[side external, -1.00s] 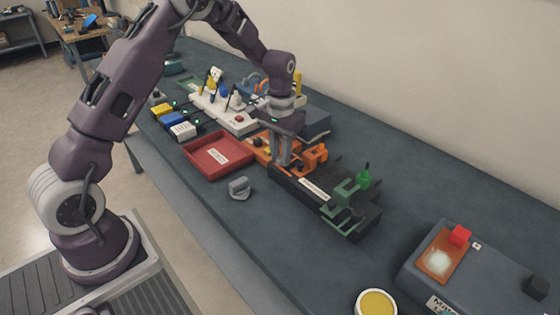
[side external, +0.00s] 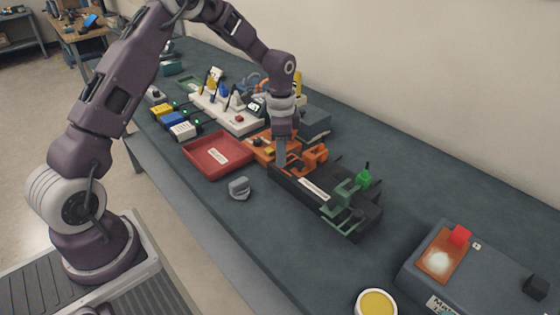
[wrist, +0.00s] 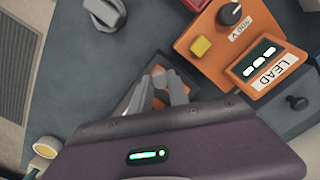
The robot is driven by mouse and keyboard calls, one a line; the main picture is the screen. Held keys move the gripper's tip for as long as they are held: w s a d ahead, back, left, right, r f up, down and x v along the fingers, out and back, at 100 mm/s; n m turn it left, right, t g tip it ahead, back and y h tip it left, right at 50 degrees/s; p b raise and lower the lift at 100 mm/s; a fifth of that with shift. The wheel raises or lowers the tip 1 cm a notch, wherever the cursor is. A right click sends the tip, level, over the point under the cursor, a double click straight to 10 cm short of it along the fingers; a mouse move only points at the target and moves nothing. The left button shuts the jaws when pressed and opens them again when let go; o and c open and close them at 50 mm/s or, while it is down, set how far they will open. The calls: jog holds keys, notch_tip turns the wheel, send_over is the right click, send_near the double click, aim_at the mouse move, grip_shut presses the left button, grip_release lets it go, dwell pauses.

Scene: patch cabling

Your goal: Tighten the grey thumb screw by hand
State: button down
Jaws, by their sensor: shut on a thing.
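My gripper (side external: 281,163) points down at the near-left end of the black fixture (side external: 350,230), beside an orange clamp (side external: 314,157). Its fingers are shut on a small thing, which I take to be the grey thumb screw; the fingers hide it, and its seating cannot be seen. In the wrist view the two grey fingers (wrist: 160,92) come close together above the fixture, with a bit of orange behind them. A separate grey winged knob (side external: 239,188) lies loose on the bench, apart from my gripper; it also shows in the wrist view (wrist: 104,12).
A red tray (side external: 215,160) lies left of the fixture. An orange unit (wrist: 225,45) with a black knob and yellow button stands close to my gripper. A green clamp (side external: 343,197) and green bottle (side external: 363,177) are at the fixture's right.

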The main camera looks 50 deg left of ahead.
jog(key=m, duration=0.5)
jog(key=shift+m, duration=0.8)
jog(key=m, duration=0.3)
jog(key=shift+m, duration=0.3)
jog(key=m, duration=0.5)
jog(key=c, duration=1.6)
grip_release()
